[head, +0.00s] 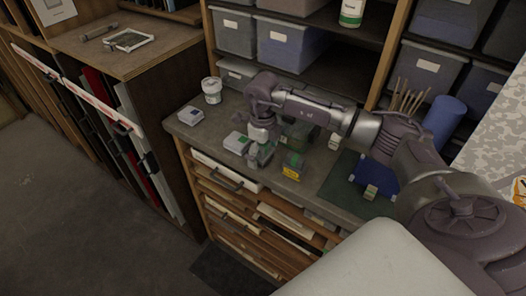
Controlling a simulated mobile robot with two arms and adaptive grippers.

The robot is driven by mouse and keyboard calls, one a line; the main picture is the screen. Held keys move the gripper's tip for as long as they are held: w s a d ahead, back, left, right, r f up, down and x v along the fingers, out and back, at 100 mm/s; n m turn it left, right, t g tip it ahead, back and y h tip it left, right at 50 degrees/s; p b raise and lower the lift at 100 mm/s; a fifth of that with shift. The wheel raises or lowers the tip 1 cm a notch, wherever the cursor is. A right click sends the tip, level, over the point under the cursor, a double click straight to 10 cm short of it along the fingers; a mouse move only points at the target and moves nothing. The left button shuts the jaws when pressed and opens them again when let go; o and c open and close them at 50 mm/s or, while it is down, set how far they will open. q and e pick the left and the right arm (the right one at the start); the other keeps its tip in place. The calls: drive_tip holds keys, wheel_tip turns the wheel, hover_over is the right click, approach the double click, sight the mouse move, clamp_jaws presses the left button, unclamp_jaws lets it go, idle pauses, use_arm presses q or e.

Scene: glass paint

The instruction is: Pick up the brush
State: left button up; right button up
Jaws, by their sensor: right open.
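My right arm reaches in from the right over the grey counter. My right gripper (262,154) points down above the counter's front part, open, beside a small white-and-green box (237,142). Several thin wooden sticks (408,98) stand upright in a bundle behind my arm at the right. They may be brush handles, but their lower ends are hidden. I cannot make out a brush for sure near the gripper. My left gripper is not in view.
On the counter (180,130) stand a white tub (212,90), a pale box (190,115), a dark green block with a yellow label (293,166) and a blue cylinder (444,118). Open floor (80,220) lies at the left.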

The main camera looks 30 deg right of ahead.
drive_tip(key=shift+c, duration=1.4)
drive_tip(key=c, duration=1)
drive_tip(key=shift+r, duration=0.15)
drive_tip(key=shift+r+b, duration=0.45)
wheel_tip(320, 180, up, 3)
drive_tip(key=shift+b, duration=0.9)
drive_tip(key=shift+s+a+r+b, duration=0.3)
drive_tip(key=shift+s+r+b, duration=0.25)
drive_tip(key=shift+s+r, duration=1)
drive_tip(key=shift+s+a+r+b, duration=0.3)
drive_tip(key=shift+s+r+b, duration=0.4)
drive_tip(key=shift+s, duration=1.6)
drive_tip(key=shift+s+a+r+b, duration=0.4)
drive_tip(key=shift+s+r, duration=0.85)
drive_tip(key=shift+s, duration=0.7)
